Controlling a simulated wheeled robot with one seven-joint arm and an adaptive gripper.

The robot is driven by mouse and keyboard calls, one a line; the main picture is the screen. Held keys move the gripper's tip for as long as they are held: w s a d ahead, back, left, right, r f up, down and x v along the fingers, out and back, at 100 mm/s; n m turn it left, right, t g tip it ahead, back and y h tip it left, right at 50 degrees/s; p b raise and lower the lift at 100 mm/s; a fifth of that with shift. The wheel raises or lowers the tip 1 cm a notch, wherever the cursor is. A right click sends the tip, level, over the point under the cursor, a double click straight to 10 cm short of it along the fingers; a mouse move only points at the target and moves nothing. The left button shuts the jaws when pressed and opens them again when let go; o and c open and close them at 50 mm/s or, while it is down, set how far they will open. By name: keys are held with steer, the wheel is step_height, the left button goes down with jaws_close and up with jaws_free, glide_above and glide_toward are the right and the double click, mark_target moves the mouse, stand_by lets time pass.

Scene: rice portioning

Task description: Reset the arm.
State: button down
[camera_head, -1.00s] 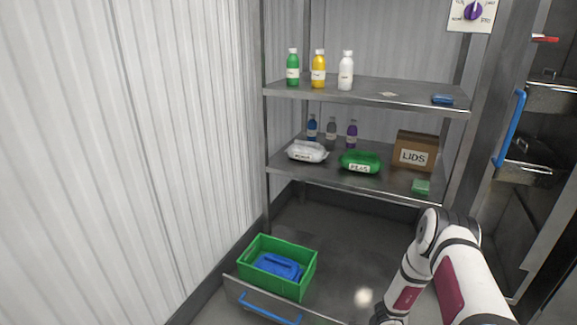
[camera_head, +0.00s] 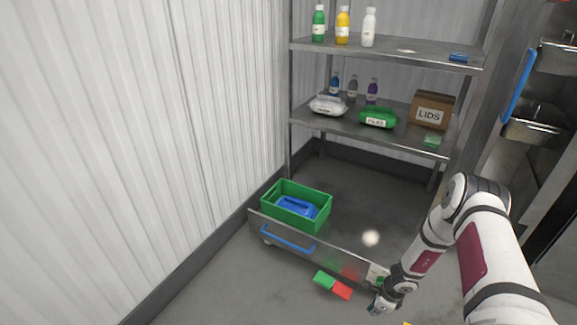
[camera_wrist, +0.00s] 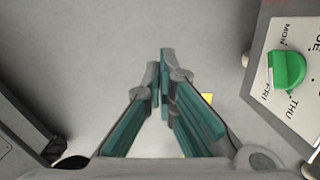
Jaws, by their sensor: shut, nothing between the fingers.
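My gripper (camera_head: 378,306) hangs low at the right in the head view, beside the front edge of the low steel cart and above the grey floor. In the wrist view my gripper (camera_wrist: 160,58) points at bare floor. Its two teal-lined fingers come together at the tips, with nothing between them. My white and dark red arm reaches down from the right edge of the head view.
A green crate (camera_head: 267,197) with a blue item (camera_head: 298,207) stands on the cart (camera_head: 345,262). A green knob (camera_wrist: 287,70) on a weekday panel is close at right. Green and red pieces (camera_head: 333,285) lie on the floor. Steel shelves (camera_head: 390,50) stand behind.

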steer(key=w+a+r+n+t+y, duration=0.1)
steer(key=w+a+r+n, duration=0.2)
steer(key=r, duration=0.8)
steer(key=w+a+r+n+y, duration=0.1)
steer(key=w+a+r+n, duration=0.15)
steer(key=r, duration=0.95)
steer(key=w+a+r+n+t+y, duration=0.15)
steer(key=w+r+n, duration=0.25)
steer(key=r, duration=0.7)
steer(key=s+a+r+n+g, duration=0.1)
steer(key=s+a+r+n, duration=0.2)
steer(key=s+r, duration=0.35)
steer(key=s+a+r+n, duration=0.2)
steer(key=s+a+r, duration=0.1)
steer(key=r, duration=0.7)
steer(key=s+a+r+n+g+h, duration=0.15)
steer(key=s+r+n, duration=0.25)
steer(key=s+r, duration=0.65)
steer(key=s+d+r+n+h, duration=0.1)
steer(key=s+d+n+h, duration=0.15)
steer(key=s, duration=0.95)
steer(key=s+d+r+n+h, duration=0.1)
steer(key=s+d+n, duration=0.15)
steer(key=s, duration=0.95)
step_height(320, 180, up, 24)
steer(key=t+p, duration=0.3)
steer(key=p, duration=2)
steer(key=shift+w+a+r, duration=0.15)
steer(key=shift+a+r, duration=0.1)
steer(key=shift+a, duration=0.05)
